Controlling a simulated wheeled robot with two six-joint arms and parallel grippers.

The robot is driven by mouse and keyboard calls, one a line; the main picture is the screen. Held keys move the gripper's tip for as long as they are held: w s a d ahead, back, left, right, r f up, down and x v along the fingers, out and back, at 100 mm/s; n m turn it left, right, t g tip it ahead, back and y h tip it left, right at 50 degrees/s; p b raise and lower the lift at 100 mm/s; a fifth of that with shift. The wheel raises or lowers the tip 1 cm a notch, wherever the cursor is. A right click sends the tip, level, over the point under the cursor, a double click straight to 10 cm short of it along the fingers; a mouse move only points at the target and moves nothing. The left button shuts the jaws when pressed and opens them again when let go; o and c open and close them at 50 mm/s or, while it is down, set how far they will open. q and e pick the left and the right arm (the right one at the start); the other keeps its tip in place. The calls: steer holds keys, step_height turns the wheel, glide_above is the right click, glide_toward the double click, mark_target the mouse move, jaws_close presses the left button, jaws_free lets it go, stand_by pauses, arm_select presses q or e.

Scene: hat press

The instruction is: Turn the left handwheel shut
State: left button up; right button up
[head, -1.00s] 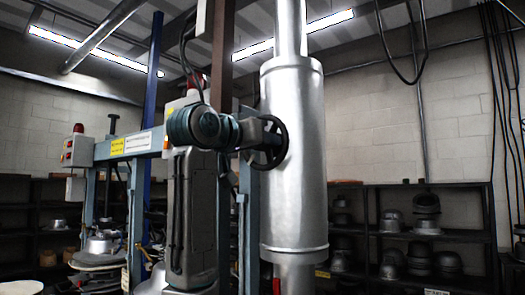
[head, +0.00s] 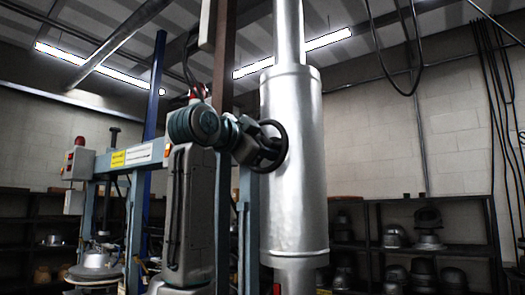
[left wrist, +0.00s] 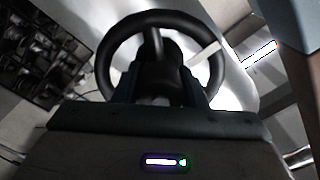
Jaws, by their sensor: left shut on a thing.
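The handwheel (head: 284,140) is a black ring with spokes, in front of a large silver cylinder in the head view. My left gripper (head: 262,152) reaches it from the left and is shut on it. In the left wrist view the handwheel (left wrist: 106,50) fills the upper middle, with a spoke running up from its hub. The two fingers of my left gripper (left wrist: 158,88) reach to the lower part of the wheel, on either side of its middle. What lies between the fingertips is partly hidden. My right gripper is not in view.
The silver cylinder (head: 300,205) stands close behind the wheel. A blue frame (head: 135,215) with a control box and red lamp (head: 78,155) stands at left. Dark shelves (head: 415,250) with hat forms line the back right wall. Black cables (head: 505,110) hang at right.

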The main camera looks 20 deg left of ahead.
arm_select(q)
steer(key=m+b, duration=0.1)
steer(key=m, duration=0.3)
steer(key=shift+f+m, duration=0.1)
steer(key=shift+m, duration=0.3)
steer(key=m, duration=0.5)
steer(key=shift+m, duration=0.3)
steer(key=m, duration=0.3)
steer(key=shift+m+b, duration=0.3)
steer(key=shift+b, duration=0.05)
steer(key=shift+m, duration=1.8)
steer(key=shift+f, duration=0.1)
steer(key=o, duration=0.6)
steer(key=shift+o, duration=0.6)
